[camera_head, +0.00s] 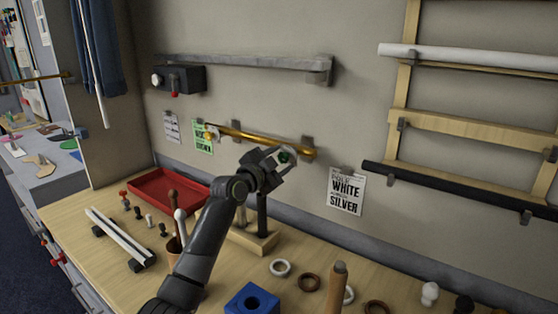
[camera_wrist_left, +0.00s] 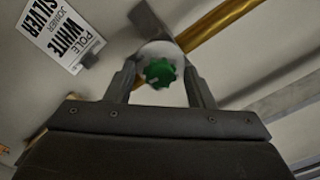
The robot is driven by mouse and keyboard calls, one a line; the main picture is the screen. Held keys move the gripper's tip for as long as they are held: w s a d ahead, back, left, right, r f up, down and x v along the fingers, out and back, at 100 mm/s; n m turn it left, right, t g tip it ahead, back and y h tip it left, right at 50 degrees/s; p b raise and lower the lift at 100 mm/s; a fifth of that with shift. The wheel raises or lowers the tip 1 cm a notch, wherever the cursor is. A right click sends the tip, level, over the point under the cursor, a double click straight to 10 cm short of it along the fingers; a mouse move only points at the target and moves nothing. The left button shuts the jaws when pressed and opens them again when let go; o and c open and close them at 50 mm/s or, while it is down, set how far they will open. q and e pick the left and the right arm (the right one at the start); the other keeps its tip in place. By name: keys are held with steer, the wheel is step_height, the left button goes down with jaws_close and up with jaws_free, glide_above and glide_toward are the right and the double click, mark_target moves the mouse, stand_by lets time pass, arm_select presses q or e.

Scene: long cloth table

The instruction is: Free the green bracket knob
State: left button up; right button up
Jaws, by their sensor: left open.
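The green bracket knob (camera_head: 286,156) is on the wall bracket at the right part of the brass pole (camera_head: 250,137). In the left wrist view the knob (camera_wrist_left: 159,73) is a green lobed knob in front of a pale round base, with the brass pole (camera_wrist_left: 215,30) behind it. My left gripper (camera_head: 284,160) is open, with one finger on each side of the knob. I cannot tell whether the fingers touch it. My right gripper is in neither view.
A sign reading WHITE and SILVER (camera_head: 345,191) hangs right of the gripper. Below are a wooden stand (camera_head: 253,241), a red tray (camera_head: 168,188), a blue block (camera_head: 251,300) and several rings. A dark rail (camera_head: 440,188) is at the right.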

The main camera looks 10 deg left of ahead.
arm_select(q)
steer(key=c, duration=1)
steer(key=n, duration=0.3)
steer(key=shift+n+p, duration=0.3)
steer(key=shift+n, duration=0.1)
steer(key=n+p, duration=0.1)
steer(key=n, duration=0.3)
steer(key=shift+n, duration=0.3)
steer(key=n+p, duration=0.3)
steer(key=n, duration=0.2)
steer(key=shift+r, duration=0.1)
steer(key=n+p, duration=0.2)
steer(key=n, duration=0.3)
